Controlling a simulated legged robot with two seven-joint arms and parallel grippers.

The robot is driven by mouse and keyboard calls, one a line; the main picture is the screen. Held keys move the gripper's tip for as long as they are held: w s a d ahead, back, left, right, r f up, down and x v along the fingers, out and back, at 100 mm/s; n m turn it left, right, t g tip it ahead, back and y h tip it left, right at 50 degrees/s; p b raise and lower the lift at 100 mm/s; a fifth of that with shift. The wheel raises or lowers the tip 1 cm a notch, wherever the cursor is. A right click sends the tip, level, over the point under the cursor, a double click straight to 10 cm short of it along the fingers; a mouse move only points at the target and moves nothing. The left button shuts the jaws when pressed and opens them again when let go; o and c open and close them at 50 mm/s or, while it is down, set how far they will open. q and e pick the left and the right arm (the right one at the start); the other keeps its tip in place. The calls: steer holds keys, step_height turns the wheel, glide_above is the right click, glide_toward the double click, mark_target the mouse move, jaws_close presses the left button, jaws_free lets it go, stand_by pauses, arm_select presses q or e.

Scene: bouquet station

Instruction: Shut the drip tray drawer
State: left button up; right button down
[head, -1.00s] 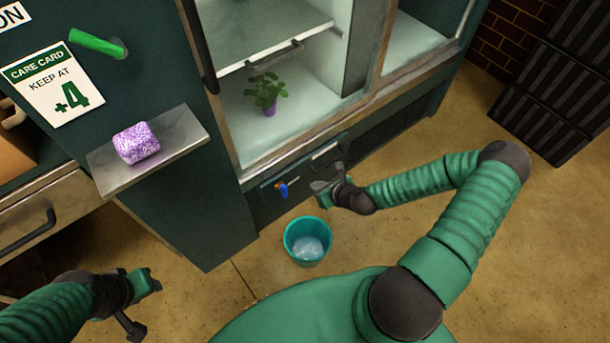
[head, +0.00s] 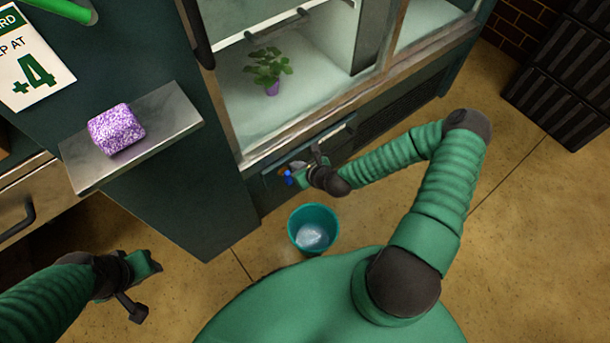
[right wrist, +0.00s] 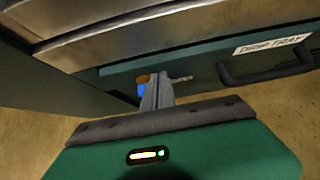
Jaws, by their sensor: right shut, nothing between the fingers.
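The drip tray drawer (right wrist: 203,68) is a dark teal front low on the cabinet, with a "DRIP TRAY" label (right wrist: 272,44) and a black bar handle (right wrist: 265,73) in the right wrist view. In the head view the drawer front (head: 340,139) is partly hidden behind my right gripper (head: 300,172). That gripper is shut and empty, its fingers pointing at the drawer's left part, left of the handle. I cannot tell whether its fingertips (right wrist: 160,88) touch the front, or how far the drawer stands out. My left gripper (head: 148,266) hangs at lower left, away from the drawer.
A small blue and orange fitting (right wrist: 142,87) sits right by the right fingertips. A teal bucket (head: 314,229) stands on the floor below. A purple speckled block (head: 116,129) lies on a metal shelf (head: 175,117). A potted plant (head: 270,72) stands inside the cabinet.

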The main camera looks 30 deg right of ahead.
mark_target(289, 157)
steer(key=shift+w, duration=0.45)
arm_select(q)
steer(key=shift+a+f, duration=0.2)
arm_select(e)
steer(key=shift+w+a+r, duration=0.1)
steer(key=shift+w+a, duration=0.05)
steer(key=shift+a, duration=0.05)
steer(key=shift+w+r+p, duration=0.1)
steer(key=shift+w+p, duration=0.45)
steer(key=shift+w, duration=0.6)
arm_select(q)
steer(key=shift+s+d+r, duration=0.1)
steer(key=shift+s+r, duration=0.1)
steer(key=shift+r, duration=0.4)
arm_select(e)
steer(key=shift+w+r, duration=0.1)
steer(key=shift+w, duration=0.05)
